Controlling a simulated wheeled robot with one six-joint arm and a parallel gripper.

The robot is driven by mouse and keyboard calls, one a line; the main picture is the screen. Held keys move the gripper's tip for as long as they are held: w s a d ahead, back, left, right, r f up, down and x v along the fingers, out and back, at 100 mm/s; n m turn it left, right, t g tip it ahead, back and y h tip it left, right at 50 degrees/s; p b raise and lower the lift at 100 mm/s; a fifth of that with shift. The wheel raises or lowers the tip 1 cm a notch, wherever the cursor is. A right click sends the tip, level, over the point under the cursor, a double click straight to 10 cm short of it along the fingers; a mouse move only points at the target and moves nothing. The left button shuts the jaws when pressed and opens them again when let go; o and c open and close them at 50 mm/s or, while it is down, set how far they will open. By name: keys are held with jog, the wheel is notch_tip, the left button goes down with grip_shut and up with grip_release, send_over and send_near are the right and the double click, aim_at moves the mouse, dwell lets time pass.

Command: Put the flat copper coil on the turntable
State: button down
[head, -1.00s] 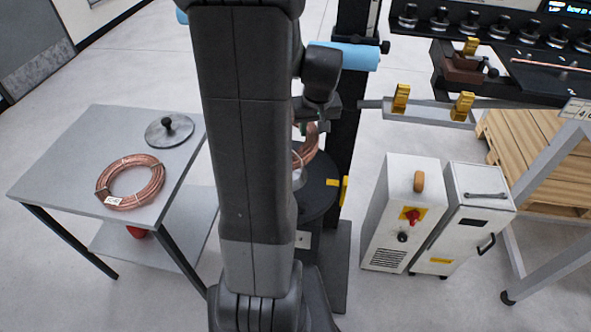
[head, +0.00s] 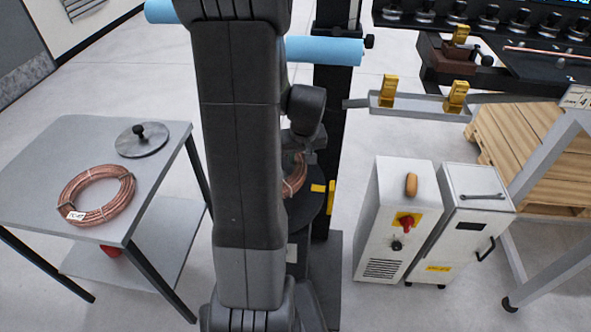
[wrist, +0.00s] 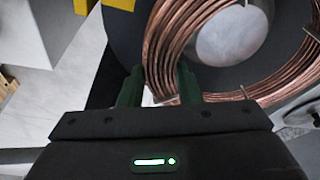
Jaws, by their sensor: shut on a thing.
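A copper coil (wrist: 166,52) fills the upper right of the wrist view. My gripper (wrist: 158,84) is shut on one side of its ring, a green finger on each side of the band. In the head view part of this coil (head: 296,178) shows beside my arm, at the turntable (head: 308,208), a dark round disc with a yellow part at its edge. The disc (wrist: 123,38) also shows behind the coil in the wrist view. The coil is over the disc; I cannot tell whether it touches. My arm hides much of both in the head view.
A grey table (head: 62,140) at left holds another copper coil (head: 70,187) with a white tag and a grey disc with a black knob (head: 141,142). White cabinets (head: 395,220) stand right of the turntable. A blue roller (head: 325,50) is behind my arm.

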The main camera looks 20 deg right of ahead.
jog(key=shift+f, duration=2.25)
jog(key=shift+f, duration=0.1)
jog(key=c, duration=1.3)
grip_release()
jog(key=v, duration=1.2)
jog(key=shift+s, duration=0.1)
